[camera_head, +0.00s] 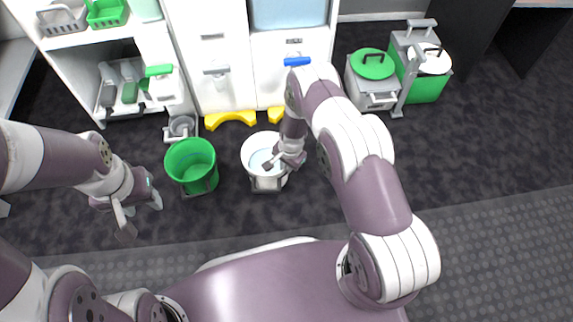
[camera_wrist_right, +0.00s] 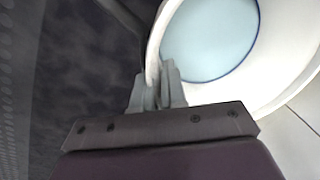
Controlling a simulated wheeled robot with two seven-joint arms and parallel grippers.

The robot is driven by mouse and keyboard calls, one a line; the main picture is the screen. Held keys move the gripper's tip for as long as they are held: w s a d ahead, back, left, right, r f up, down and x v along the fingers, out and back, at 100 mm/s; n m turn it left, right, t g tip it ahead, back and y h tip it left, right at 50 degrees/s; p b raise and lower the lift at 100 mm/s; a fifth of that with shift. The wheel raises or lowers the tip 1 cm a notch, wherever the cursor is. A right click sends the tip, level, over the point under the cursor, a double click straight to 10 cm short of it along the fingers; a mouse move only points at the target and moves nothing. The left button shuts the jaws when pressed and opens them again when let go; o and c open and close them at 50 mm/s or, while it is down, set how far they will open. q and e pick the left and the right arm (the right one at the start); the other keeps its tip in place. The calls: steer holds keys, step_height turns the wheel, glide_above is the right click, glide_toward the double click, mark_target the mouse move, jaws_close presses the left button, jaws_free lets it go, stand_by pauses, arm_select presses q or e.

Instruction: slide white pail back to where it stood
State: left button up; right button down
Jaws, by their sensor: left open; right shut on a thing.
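The white pail (camera_head: 256,152) stands upright on the dark floor with pale blue contents inside. My right gripper (camera_head: 284,163) is shut on the pail's near-right rim. In the right wrist view, the fingers (camera_wrist_right: 158,88) close on the edge of the white pail (camera_wrist_right: 285,85), and the blue round surface shows inside it. The lower part of the grip is hidden by the gripper body. My left gripper (camera_head: 138,220) is open and empty over the floor at the left, apart from the pails.
A green pail (camera_head: 193,160) stands just left of the white pail. A small grey container (camera_head: 181,127) and yellow pieces (camera_head: 230,119) lie by the white cabinet (camera_head: 225,85) behind. Floor is free at right.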

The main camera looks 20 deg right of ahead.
steer(key=c, duration=1.1)
jaws_free()
step_height(320, 180, up, 13)
steer(key=s+p, duration=0.1)
steer(key=p, duration=0.6)
steer(key=shift+d+f+p, duration=0.2)
steer(key=shift+d+p, duration=0.1)
steer(key=shift+d, duration=0.1)
